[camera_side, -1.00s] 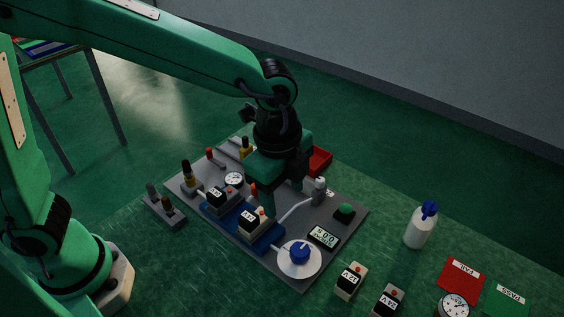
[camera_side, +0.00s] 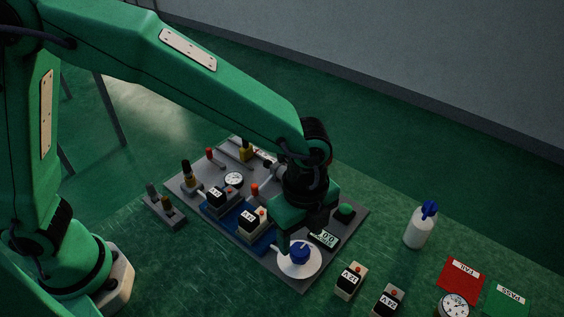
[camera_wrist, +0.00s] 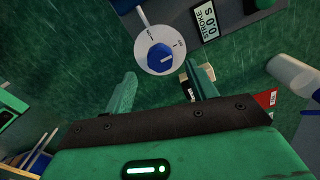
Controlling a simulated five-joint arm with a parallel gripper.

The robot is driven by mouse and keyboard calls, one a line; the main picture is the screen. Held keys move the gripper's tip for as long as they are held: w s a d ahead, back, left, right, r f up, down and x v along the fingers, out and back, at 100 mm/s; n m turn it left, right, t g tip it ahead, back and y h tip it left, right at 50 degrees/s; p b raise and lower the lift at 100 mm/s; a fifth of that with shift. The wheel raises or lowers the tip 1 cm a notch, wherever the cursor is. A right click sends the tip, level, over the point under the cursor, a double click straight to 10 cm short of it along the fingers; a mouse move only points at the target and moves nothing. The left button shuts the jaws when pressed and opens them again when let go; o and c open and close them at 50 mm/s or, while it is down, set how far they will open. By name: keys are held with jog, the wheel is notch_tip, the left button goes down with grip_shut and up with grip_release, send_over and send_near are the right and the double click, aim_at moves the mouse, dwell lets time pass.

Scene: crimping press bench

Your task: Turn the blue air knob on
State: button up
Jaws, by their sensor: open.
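The blue air knob (camera_side: 299,252) sits on a round white dial (camera_side: 299,268) at the front corner of the grey press board. In the wrist view the knob (camera_wrist: 158,56) shows a short white mark, and the dial (camera_wrist: 150,31) has small labels too blurred to read. My gripper (camera_side: 302,235) is open and empty, above and just behind the knob. In the wrist view its two fingers (camera_wrist: 161,85) stand apart, with the knob beyond them and between them in the picture, not gripped. I cannot tell the exact height gap.
A display (camera_side: 325,238) and a green button (camera_side: 344,211) are close to the knob. Labelled black-and-cream blocks (camera_side: 350,281) stand to its right. A white bottle with a blue top (camera_side: 420,227) stands farther right. Red (camera_side: 461,281) and green (camera_side: 507,300) cards lie beyond.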

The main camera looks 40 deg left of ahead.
aim_at(300, 249)
jog(key=shift+f, duration=2.35)
jog(key=c, duration=1)
